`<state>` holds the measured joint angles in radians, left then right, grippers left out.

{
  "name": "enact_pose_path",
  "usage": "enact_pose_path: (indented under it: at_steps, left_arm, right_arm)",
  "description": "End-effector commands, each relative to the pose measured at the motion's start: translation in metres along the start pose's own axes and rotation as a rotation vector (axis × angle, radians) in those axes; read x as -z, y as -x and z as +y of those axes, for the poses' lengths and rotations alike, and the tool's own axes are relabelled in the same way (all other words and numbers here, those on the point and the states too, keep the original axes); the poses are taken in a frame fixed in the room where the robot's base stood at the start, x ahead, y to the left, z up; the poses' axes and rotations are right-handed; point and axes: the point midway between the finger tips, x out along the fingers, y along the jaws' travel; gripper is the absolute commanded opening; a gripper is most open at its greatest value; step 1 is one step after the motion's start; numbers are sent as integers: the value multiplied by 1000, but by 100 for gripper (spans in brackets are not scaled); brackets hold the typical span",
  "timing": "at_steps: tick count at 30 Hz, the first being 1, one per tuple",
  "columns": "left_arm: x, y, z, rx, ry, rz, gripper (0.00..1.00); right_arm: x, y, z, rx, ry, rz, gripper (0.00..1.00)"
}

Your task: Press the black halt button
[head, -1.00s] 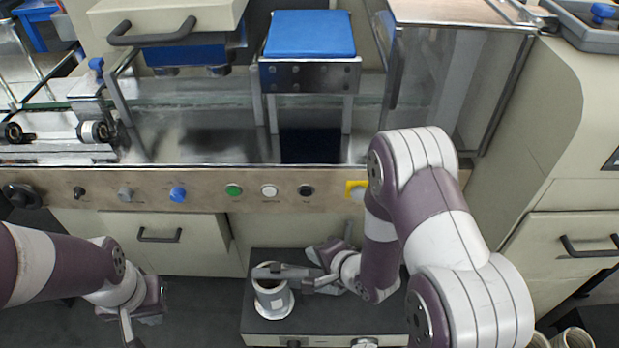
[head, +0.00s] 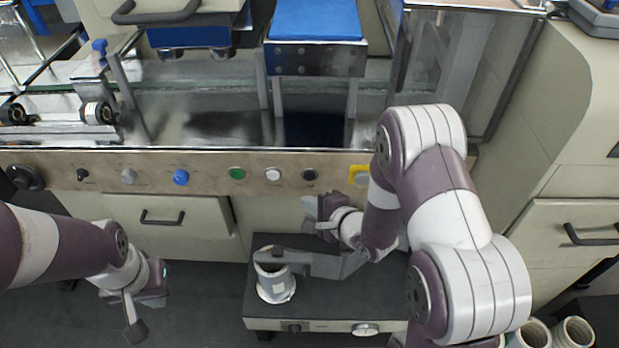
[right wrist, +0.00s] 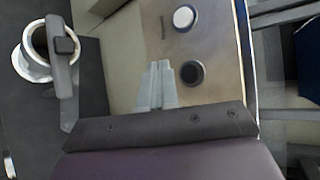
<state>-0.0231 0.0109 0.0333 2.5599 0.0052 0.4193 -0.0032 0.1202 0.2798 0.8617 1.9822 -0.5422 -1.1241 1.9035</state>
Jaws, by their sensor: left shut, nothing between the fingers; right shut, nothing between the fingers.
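The black halt button (head: 309,175) sits on the tan control strip, to the right of the white button (head: 272,174). In the right wrist view the black button (right wrist: 192,73) lies a little ahead and to the right of my right gripper's fingertips (right wrist: 160,66). The fingers are shut, empty and apart from the button. In the head view my right gripper (head: 312,214) is just below the button, in front of the strip. My left gripper (head: 136,331) is shut and empty, low at the left, far from the button.
A green button (head: 237,173), a blue knob (head: 180,177) and a yellow-backed control (head: 359,175) share the strip. A drawer handle (head: 162,217) juts out at left.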

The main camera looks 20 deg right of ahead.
Motion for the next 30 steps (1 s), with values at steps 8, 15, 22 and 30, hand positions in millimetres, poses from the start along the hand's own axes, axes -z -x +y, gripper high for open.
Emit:
enact_pose_path:
  at_steps: [8, 15, 22, 30]
  left_arm:
    - [0, -1, 0, 0, 0, 0, 0]
    - [0, 0, 0, 0, 0, 0, 0]
    - [0, 0, 0, 0, 0, 0, 0]
    - [0, 0, 0, 0, 0, 0, 0]
  right_arm:
    - [17, -23, -18, 1, 0, 1, 0]
    - [23, -30, -23, 0, 1, 1, 0]
    - [23, -31, -23, 0, 1, 1, 0]
    - [23, -30, -23, 0, 1, 1, 0]
